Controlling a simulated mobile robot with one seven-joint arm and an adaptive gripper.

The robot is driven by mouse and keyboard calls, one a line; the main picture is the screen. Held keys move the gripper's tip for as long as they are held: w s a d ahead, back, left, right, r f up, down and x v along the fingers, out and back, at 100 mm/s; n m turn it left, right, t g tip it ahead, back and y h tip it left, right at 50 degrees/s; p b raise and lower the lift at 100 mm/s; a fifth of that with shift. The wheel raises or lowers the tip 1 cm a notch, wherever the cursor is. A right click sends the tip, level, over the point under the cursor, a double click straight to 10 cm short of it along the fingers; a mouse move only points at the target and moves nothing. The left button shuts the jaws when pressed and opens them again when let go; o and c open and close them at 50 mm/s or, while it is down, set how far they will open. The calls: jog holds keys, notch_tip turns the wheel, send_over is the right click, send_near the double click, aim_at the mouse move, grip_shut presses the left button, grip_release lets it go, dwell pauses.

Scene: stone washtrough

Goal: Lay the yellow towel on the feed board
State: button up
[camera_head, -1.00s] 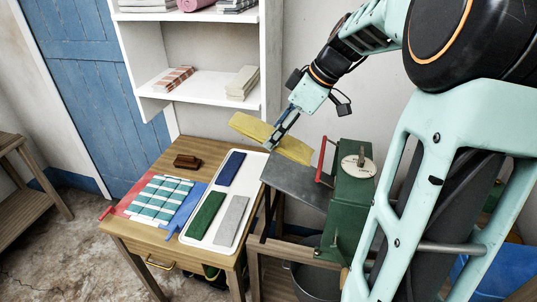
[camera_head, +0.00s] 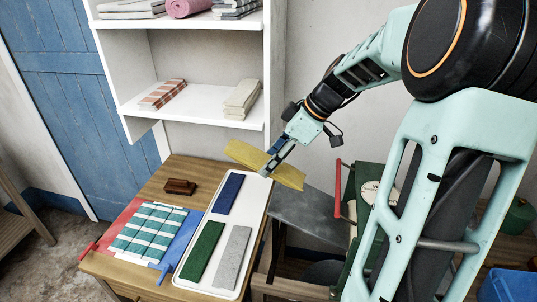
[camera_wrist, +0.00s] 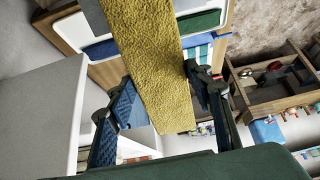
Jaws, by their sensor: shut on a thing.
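My gripper (camera_head: 272,165) is shut on the yellow towel (camera_head: 246,154), a long folded strip. It grips the towel near the middle, with both ends sticking out. In the wrist view the towel (camera_wrist: 150,50) runs between the two fingers (camera_wrist: 160,90). The towel is held in the air in front of the wall, near the back right corner of the white tray. The grey feed board (camera_head: 306,213) slopes below and to the right of the towel. It is bare where visible and joins the green wringer (camera_head: 372,180), partly hidden by my arm.
The white tray (camera_head: 260,186) holds blue, green and grey folded towels on the wooden table (camera_head: 160,172). A checked cloth (camera_head: 150,229) and brown block (camera_head: 180,187) lie left. The wringer's red handle (camera_head: 338,190) rises beside the board. White shelves (camera_head: 205,107) stand behind.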

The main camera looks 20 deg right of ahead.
aim_at(287, 171)
jog(key=f+b, duration=0.1)
jog(key=f, duration=0.1)
jog(key=s+d+f+b, duration=0.1)
jog(key=d+f+b, duration=0.1)
jog(key=f, duration=0.1)
jog(key=shift+s+d+f, duration=0.15)
jog(key=shift+s+f, duration=0.1)
jog(key=shift+f, duration=0.1)
jog(key=shift+s+d+f+b, duration=0.45)
jog(key=shift+s+d+f, duration=0.25)
jog(key=shift+d, duration=0.25)
jog(key=shift+s+d+f+b, duration=0.55)
jog(key=shift+d+f, duration=0.1)
jog(key=shift+d, duration=0.25)
jog(key=shift+s+d+f+b, duration=0.4)
jog(key=shift+s+d+f, duration=0.3)
jog(key=shift+d, duration=0.25)
jog(key=o, duration=1.6)
jog(key=v, duration=1.2)
jog(key=shift+w+a, duration=0.1)
